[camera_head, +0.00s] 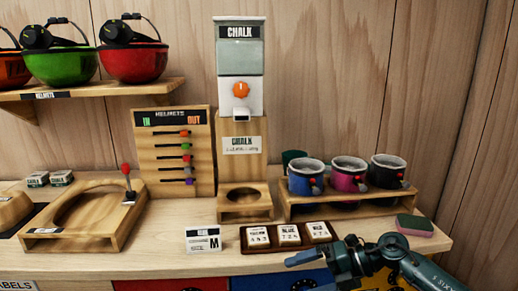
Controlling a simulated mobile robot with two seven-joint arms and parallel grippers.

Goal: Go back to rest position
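My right gripper (305,273) is low in the head view, in front of the counter's front edge, and points left. Its two fingers look spread, with nothing seen between them; the lower finger is partly cut off by the picture's bottom edge. My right arm comes in from the lower right corner. My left gripper is not in view.
Number cards in a dark holder (289,236) and a size card (204,240) stand near the gripper.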

